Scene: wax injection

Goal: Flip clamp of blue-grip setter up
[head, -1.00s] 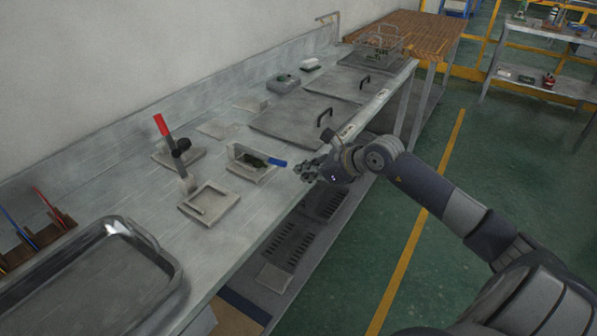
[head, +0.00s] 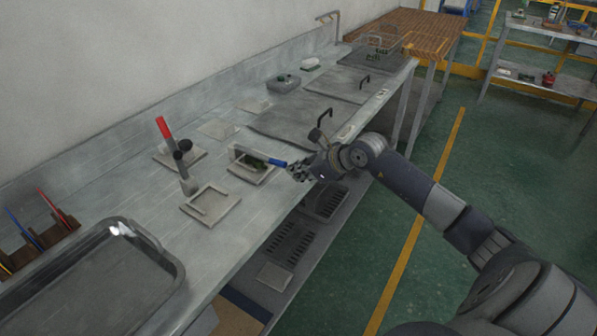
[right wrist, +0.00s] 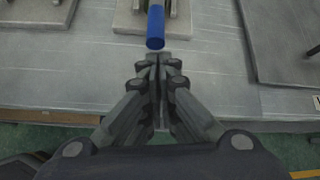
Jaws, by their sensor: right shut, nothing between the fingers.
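The blue-grip setter (head: 248,161) stands on a grey plate on the metal bench, in front of the wall. Its blue grip (head: 276,162) lies low and points right, out over the bench's front side. My right gripper (head: 295,170) is shut and empty just right of the grip's end. The setter's body is mostly cut off at the top there. My left gripper is not in view.
A red-grip setter (head: 175,150) stands further left, its handle raised. An empty square frame (head: 211,204) lies in front of it. A metal tray (head: 174,266) is at the front left. Lidded panels with black handles (head: 268,119) lie behind my gripper. A wire basket (head: 381,42) is at the back.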

